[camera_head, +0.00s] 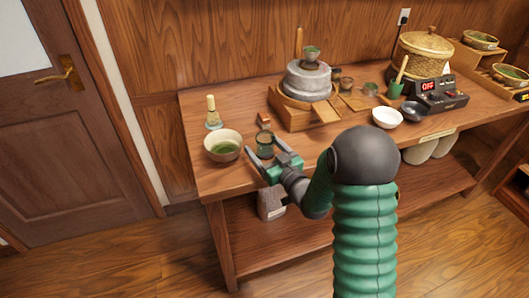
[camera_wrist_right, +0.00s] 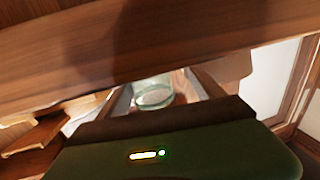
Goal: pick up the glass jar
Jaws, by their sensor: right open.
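In the wrist view the jar (camera_wrist_right: 154,92) shows between the two fingers. I cannot tell how far the fingers reach around it. My left gripper is not in view.
A bowl of green powder (camera_head: 223,147) stands close left of the jar, with a whisk (camera_head: 212,112) behind it. A stone mill (camera_head: 307,80) stands farther back, and a white bowl (camera_head: 387,118) to the right.

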